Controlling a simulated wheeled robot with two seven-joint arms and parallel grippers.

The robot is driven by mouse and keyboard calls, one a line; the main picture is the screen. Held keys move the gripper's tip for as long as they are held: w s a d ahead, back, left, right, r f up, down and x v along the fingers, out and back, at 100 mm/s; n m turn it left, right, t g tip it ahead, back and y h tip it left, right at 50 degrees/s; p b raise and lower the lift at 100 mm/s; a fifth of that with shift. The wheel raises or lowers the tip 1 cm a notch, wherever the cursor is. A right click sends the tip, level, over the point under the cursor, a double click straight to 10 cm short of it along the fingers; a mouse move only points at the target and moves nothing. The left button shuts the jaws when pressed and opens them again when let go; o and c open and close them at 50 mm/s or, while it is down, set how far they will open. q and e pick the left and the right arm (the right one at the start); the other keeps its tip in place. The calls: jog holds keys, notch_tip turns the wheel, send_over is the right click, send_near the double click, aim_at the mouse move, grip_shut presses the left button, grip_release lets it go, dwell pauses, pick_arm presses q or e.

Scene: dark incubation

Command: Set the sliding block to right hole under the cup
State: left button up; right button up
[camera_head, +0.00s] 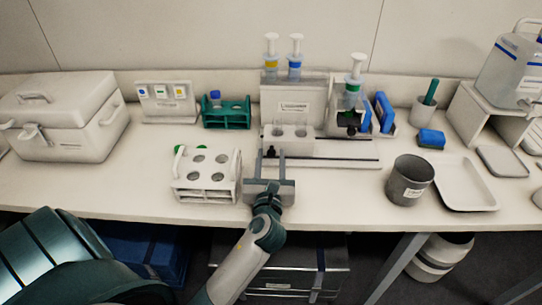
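The sliding block (287,143) is white with two holes in its top. It sits near the left end of a pale rail base (345,155). A clear cup with a white plunger top (356,68) stands in a holder to the right, above a dark outlet (350,119). The block is left of this cup, not under it. My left gripper (271,152) reaches in from the front. Its two fingers are apart, at the block's front left, with a small dark knob between them. Contact cannot be told. My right gripper is out of view.
A white rack (208,192) with several holes stands close left of my gripper. A dark grey beaker (409,183) and a white tray (464,201) are to the right. Bench in front of the rail is clear.

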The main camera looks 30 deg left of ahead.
aim_at(296, 147)
pick_arm(q)
jog(key=shift+w+a, duration=0.1)
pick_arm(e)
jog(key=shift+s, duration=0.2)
pick_arm(q)
jog(key=shift+c, duration=0.4)
